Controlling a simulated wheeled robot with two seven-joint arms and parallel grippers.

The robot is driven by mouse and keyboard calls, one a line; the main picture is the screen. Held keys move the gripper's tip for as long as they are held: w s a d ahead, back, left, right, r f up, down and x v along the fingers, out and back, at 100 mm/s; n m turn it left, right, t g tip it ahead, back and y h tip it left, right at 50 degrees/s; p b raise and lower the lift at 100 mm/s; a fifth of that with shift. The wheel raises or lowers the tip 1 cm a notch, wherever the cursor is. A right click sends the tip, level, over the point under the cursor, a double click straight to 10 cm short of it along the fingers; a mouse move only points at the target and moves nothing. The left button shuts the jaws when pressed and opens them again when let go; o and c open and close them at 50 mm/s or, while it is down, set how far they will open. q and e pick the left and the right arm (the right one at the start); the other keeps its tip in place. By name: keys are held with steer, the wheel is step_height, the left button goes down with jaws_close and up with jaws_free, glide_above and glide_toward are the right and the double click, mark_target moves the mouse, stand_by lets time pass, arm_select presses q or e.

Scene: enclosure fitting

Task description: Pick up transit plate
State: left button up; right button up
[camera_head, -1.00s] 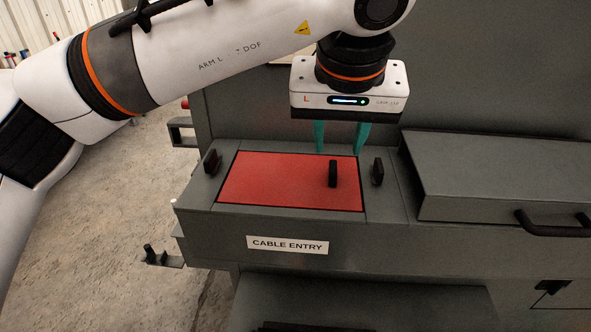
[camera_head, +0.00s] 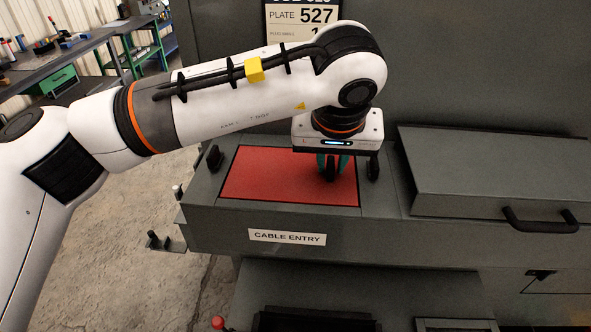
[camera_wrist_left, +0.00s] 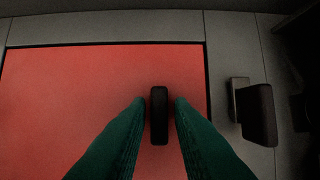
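The red transit plate (camera_head: 262,178) lies flat in the top of the grey cable entry ledge, with a black upright handle (camera_wrist_left: 158,115) toward its right side. My left gripper (camera_head: 332,176) is low over the right part of the plate, pointing down. In the left wrist view its green fingers (camera_wrist_left: 160,104) stand on either side of the handle, with a narrow gap showing on both sides, so it looks open. In the head view the gripper hides part of the handle and the plate's back right corner. My right gripper is not in view.
A black latch stands at the plate's left (camera_head: 215,157) and another at its right (camera_head: 373,168), close beside my left gripper. A grey sloped cover (camera_head: 490,170) with a bar handle (camera_head: 540,222) is to the right.

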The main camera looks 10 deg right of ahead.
arm_select(q)
jaws_close()
